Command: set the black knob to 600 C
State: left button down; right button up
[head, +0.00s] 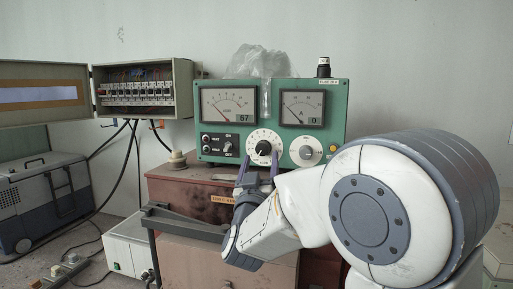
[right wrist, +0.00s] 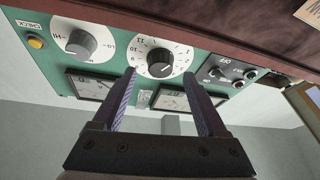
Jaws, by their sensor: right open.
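The black knob (head: 263,148) sits on a round white dial at the lower middle of the green panel (head: 222,165). In the right wrist view, which is upside down, the black knob (right wrist: 160,63) shows between the fingertips in the picture. In the right wrist view the gripper (right wrist: 160,76) shows a wide gap, apart from the knob. My left gripper is not in view.
A grey knob (head: 305,152) is right of the black one, small switches (head: 219,143) left. A drawer handle (head: 185,222) juts out below. An open fuse box (head: 182,90) hangs left.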

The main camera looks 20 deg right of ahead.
aim_at(262, 151)
jog(key=shift+p+x, duration=0.45)
jog(key=shift+x, duration=1.05)
